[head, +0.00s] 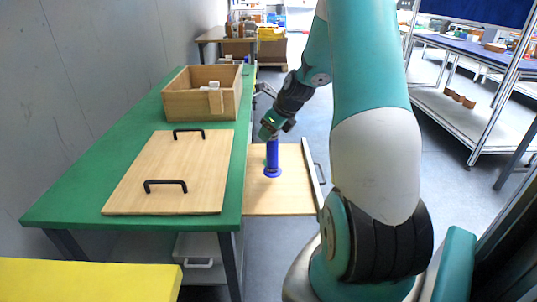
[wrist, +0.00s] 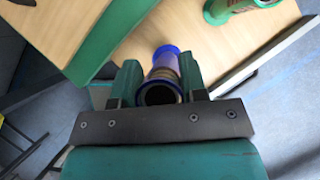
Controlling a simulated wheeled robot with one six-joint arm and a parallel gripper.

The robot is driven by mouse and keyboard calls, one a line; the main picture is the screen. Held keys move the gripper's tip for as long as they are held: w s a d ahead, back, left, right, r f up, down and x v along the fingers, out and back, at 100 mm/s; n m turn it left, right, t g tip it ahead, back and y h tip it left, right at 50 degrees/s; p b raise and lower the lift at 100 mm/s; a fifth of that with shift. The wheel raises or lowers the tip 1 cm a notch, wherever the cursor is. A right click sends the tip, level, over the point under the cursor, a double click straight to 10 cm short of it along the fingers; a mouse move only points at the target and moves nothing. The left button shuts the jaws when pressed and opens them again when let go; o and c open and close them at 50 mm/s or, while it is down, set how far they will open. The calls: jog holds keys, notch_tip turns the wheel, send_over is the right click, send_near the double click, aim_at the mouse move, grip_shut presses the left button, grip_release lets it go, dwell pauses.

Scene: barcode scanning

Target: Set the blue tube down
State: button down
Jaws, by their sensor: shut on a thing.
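The blue tube (head: 272,157) is upright with a wider base, in front of the lower wooden board (head: 295,200) in the head view. My gripper (head: 272,134) is shut on its upper end from above. In the wrist view the tube's open dark mouth and blue body (wrist: 165,62) sit between the two green fingers of my gripper (wrist: 157,82). I cannot tell whether the tube's base touches the board.
A green table (head: 75,205) at left carries a handled wooden panel (head: 205,165) and an open wooden box (head: 230,100). A pale rail (head: 312,172) borders the lower board's right side. The board's front is bare.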

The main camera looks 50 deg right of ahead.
aim_at(269, 150)
jog(key=shift+f+b, duration=0.4)
jog(key=shift+f, duration=2.9)
jog(key=c, duration=0.7)
grip_release()
jog(key=shift+f, duration=0.1)
jog(key=shift+o, duration=0.2)
